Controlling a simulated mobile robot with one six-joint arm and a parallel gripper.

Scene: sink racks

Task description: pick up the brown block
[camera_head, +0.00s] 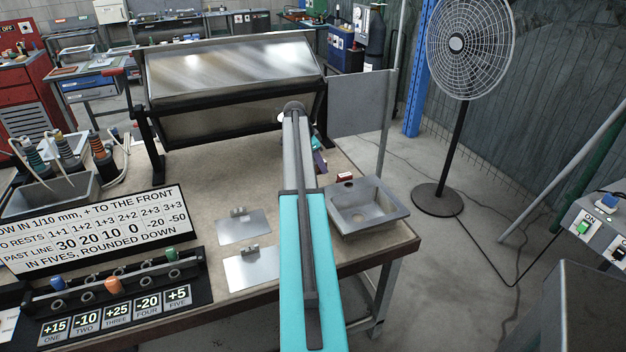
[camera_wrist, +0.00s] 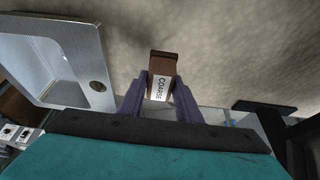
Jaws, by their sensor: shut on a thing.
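The brown block (camera_wrist: 163,72), with a white label reading COARSE, is between the two purple fingers of my gripper (camera_wrist: 161,84) in the wrist view. My gripper is shut on its sides, and the block's far end sticks out past the fingertips. In the head view my gripper (camera_head: 319,162) is over the bench beyond the metal sink, mostly hidden by my arm. A small reddish-brown piece (camera_head: 345,177) shows just right of it; I cannot tell whether this is the same block. Any gap between block and bench is unclear.
The metal sink (camera_head: 361,218) is right of my arm, with its rim (camera_wrist: 97,30) left of the block in the wrist view. Two metal plates (camera_head: 242,228) lie left of my arm. A tilted metal panel (camera_head: 235,70) stands behind. A grey upright sheet (camera_head: 358,105) stands right.

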